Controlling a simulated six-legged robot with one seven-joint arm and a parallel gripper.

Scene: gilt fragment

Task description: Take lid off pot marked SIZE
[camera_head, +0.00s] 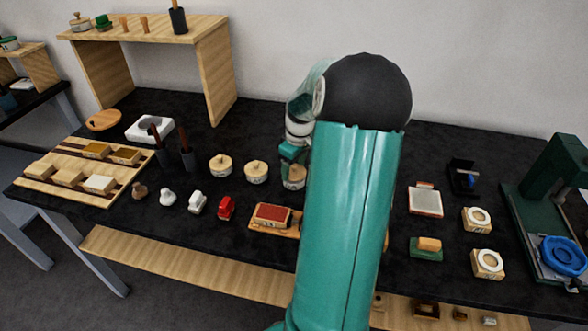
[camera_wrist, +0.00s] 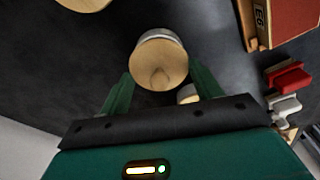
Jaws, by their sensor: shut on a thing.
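Three small pots with round wooden lids stand in a row in the camera_head view: a left pot (camera_head: 220,166), a middle pot (camera_head: 256,173) and a right pot (camera_head: 293,180). Their markings are too small to read. My gripper (camera_head: 292,158) is at the right pot, partly hidden by my arm. In the wrist view my gripper (camera_wrist: 160,82) has a finger on each side of the wooden lid (camera_wrist: 158,60) and is shut on it. The pale pot rim shows beside the lid; I cannot tell whether they are apart.
A red-topped box (camera_head: 272,215) and a red item (camera_head: 226,207) lie in front. A holder with dark-handled tools (camera_head: 187,155) stands left. A wooden shelf (camera_head: 150,32) stands behind. Square blocks with white rings (camera_head: 478,219) and a green press (camera_head: 560,180) are right.

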